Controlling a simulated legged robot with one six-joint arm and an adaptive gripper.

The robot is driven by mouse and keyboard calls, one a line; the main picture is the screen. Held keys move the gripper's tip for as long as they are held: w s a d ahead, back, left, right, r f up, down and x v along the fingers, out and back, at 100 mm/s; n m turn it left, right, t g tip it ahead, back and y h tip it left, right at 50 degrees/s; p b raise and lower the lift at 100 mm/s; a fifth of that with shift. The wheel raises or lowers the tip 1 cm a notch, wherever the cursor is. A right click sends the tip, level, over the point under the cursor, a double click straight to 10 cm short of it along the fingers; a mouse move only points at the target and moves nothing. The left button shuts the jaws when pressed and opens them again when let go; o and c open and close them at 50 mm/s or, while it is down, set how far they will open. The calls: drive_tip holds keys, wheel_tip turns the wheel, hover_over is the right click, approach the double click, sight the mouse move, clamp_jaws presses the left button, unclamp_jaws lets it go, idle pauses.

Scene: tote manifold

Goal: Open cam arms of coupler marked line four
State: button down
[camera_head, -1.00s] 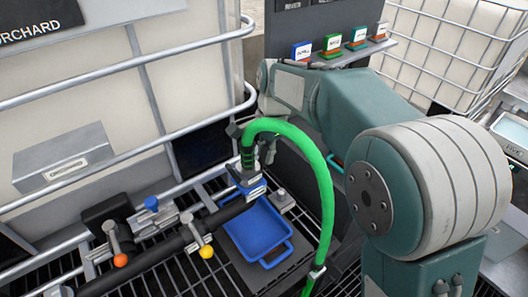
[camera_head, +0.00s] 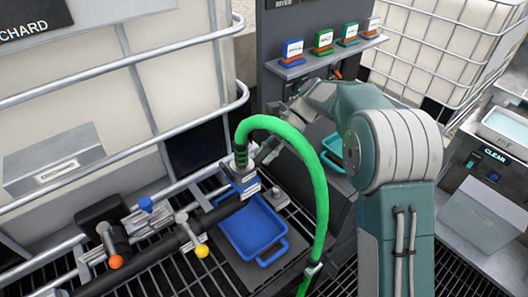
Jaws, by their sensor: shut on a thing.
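The coupler (camera_head: 240,158) is the dark, ribbed end of a green hose (camera_head: 318,190), standing upright on a blue-and-white block (camera_head: 244,183) at the end of a black pipe. The marking on it is too small to read. My gripper (camera_head: 259,153) is at the coupler's right side, partly behind the hose, and shut on part of it. I cannot tell whether that part is a cam arm. The cam arms themselves are not clearly visible.
A blue tray (camera_head: 282,247) sits below the coupler. Valve handles with orange (camera_head: 116,262), yellow (camera_head: 202,251) and blue (camera_head: 146,204) knobs line the black pipe (camera_head: 150,259). A shelf (camera_head: 330,58) holds several coloured tags. A caged tote (camera_head: 75,110) stands at left.

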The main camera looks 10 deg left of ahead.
sight(271, 150)
drive_tip(key=shift+d+f+g+y, duration=0.1)
drive_tip(key=shift+f+g+y, duration=0.2)
drive_tip(key=shift+g+y, duration=0.15)
drive_tip(key=c, duration=0.5)
unclamp_jaws()
drive_tip(key=shift+w, duration=0.1)
drive_tip(key=shift+r, duration=0.1)
drive_tip(key=shift+v, duration=3.65)
